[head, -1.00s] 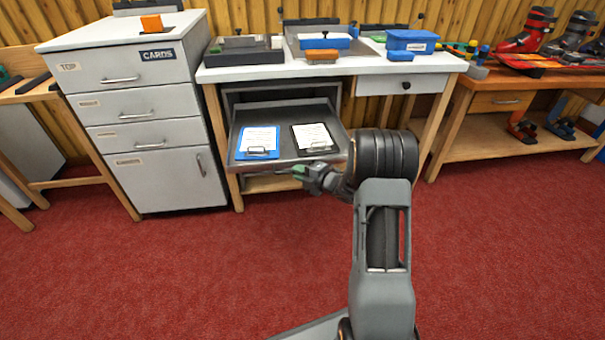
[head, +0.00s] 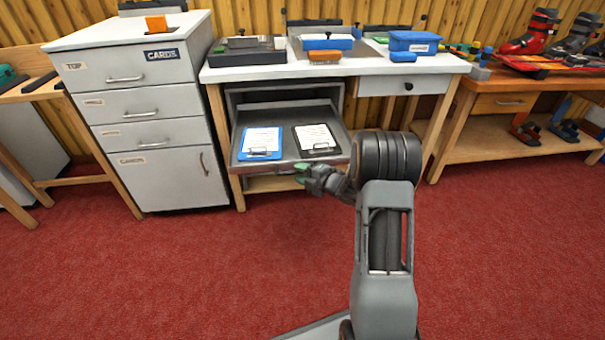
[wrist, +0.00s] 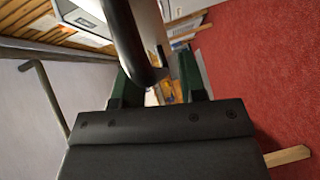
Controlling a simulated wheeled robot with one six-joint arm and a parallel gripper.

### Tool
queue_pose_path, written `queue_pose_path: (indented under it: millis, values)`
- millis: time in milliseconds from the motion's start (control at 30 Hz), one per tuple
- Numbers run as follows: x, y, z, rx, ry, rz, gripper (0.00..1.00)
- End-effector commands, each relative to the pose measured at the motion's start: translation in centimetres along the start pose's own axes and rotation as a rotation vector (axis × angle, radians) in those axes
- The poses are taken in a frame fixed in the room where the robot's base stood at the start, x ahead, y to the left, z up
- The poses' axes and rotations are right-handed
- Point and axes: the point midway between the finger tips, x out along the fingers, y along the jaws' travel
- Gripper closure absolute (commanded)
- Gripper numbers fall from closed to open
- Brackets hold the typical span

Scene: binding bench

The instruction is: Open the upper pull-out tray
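The grey metal pull-out tray (head: 240,140) stands well out from the opening under the white-topped bench. A blue clipboard (head: 261,155) and a black clipboard (head: 333,150) lie in it. My gripper (head: 301,173) is at the tray's front edge, right of its middle. In the wrist view its two dark green fingers (wrist: 158,90) are apart, so it is open. A dark rounded bar (wrist: 132,40), seemingly the tray's handle, runs down to the left finger beside the metal tray front. I cannot tell whether finger and bar touch.
A grey drawer cabinet (head: 150,103) stands left of the bench with its drawers shut. A small bench drawer (head: 385,83) is shut at the right. A wooden bench with boots (head: 520,100) is farther right. The red floor (head: 200,270) in front is clear.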

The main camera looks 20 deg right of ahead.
Motion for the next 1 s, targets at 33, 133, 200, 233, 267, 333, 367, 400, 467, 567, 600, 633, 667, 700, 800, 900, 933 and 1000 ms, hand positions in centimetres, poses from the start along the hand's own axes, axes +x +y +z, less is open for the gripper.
queue_pose_path:
  millis: [33, 133, 200, 233, 267, 333, 367, 400, 467, 567, 600, 633, 667, 700, 800, 900, 933, 1000]
  values:
    - [-0.1, 0.0, 0.0, 0.000, 0.000, 0.000, 0.62]
    - [-0.7, 0.1, 0.0, 0.001, -0.001, 0.000, 0.62]
    - [-1.5, 0.1, 0.1, 0.002, -0.003, -0.002, 0.62]
    - [-2.0, 0.2, 0.1, 0.002, -0.003, -0.001, 0.62]
    - [-2.5, 0.3, 0.1, 0.002, -0.004, 0.000, 0.62]
    - [-4.0, 0.3, 0.1, 0.001, -0.005, -0.001, 0.62]
    - [-4.7, 0.3, 0.1, 0.002, -0.006, 0.000, 0.62]
    - [-5.5, 0.3, 0.1, 0.002, -0.005, 0.000, 0.62]
    - [-6.8, 0.3, 0.1, 0.003, -0.006, 0.000, 0.62]
    - [-8.8, 0.3, 0.1, 0.003, -0.006, 0.000, 0.62]
    - [-9.5, 0.3, 0.1, 0.002, -0.005, 0.000, 0.62]
    - [-10.0, 0.3, 0.1, 0.002, -0.005, 0.001, 0.62]
    - [-10.5, 0.2, 0.1, 0.001, -0.005, 0.000, 0.62]
    - [-11.1, 0.2, 0.1, 0.001, -0.005, 0.000, 0.62]
    - [-12.3, 0.2, 0.1, 0.000, -0.004, 0.001, 0.62]
    - [-13.2, 0.1, 0.0, 0.001, -0.002, 0.000, 0.62]
    - [-13.3, 0.1, 0.0, 0.001, -0.002, 0.000, 0.62]
    - [-13.7, 0.0, 0.0, 0.001, -0.002, 0.000, 0.62]
